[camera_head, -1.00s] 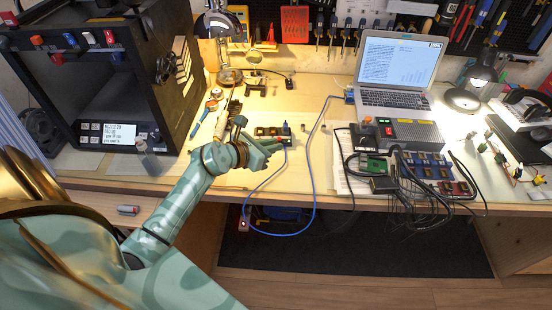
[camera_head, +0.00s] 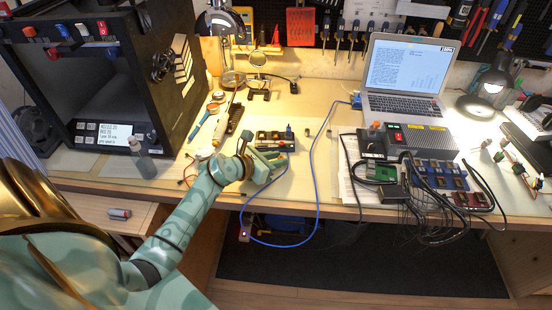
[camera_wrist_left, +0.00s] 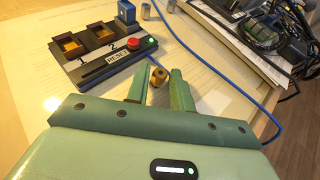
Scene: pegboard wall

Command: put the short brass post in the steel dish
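In the head view my left gripper (camera_head: 274,162) is low over the bench's front part, just in front of the black switch box, and the post cannot be made out there. My right gripper is out of view.
The black switch box (camera_wrist_left: 100,45) with a red button lies just beyond the gripper. Two small grey cylinders (camera_head: 306,132) (camera_head: 328,133) stand to its right. A blue cable (camera_head: 313,165) loops over the bench edge. A screwdriver (camera_head: 200,124) and a bottle (camera_head: 143,160) are left.

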